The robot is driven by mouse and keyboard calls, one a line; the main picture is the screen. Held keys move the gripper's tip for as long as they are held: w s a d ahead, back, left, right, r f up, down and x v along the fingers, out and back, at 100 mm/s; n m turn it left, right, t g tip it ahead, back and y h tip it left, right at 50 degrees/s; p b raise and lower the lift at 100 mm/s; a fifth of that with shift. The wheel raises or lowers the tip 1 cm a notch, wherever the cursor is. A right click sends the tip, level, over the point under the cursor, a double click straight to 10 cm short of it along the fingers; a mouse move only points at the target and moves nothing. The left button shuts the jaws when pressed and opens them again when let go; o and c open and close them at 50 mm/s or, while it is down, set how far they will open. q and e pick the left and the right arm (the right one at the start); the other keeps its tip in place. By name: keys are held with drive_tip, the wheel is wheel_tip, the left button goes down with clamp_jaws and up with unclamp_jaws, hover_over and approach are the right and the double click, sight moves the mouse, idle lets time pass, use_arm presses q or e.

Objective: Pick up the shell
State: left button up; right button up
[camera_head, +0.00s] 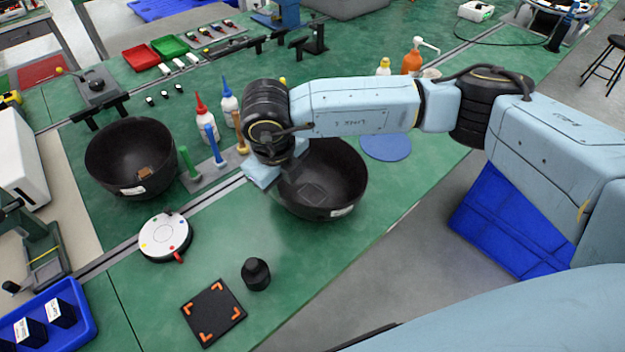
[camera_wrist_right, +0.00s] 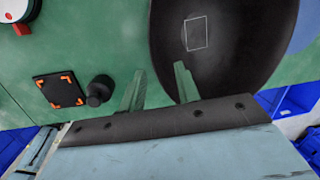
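I take the shell to be the large black round bowl-like piece (camera_head: 335,180) at the centre of the head view. It stands open side up on the green table, with a pale square outline inside. It also fills the upper right of the right wrist view (camera_wrist_right: 215,65). My right gripper (camera_wrist_right: 160,82) is open over its near-left rim, one finger outside the wall and one over the inside. I cannot tell whether either finger touches it. In the head view the right gripper (camera_head: 272,180) partly hides the rim. My left gripper is out of view.
A second black bowl (camera_head: 115,150) stands at left, holding a small brown piece. Between them are upright colored posts (camera_head: 215,146) and bottles (camera_head: 206,122). A white round device (camera_head: 165,238), black cylinder (camera_head: 256,275) and black pad (camera_head: 213,311) lie in front. Green table around these is bare.

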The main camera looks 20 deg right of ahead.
sight(284, 204)
drive_tip(key=f, duration=0.2)
drive_tip(key=w+f, duration=0.1)
drive_tip(key=f, duration=0.4)
drive_tip(key=shift+w+d+f, duration=0.1)
drive_tip(key=shift+w+f, duration=0.05)
drive_tip(key=shift+f, duration=0.1)
clamp_jaws()
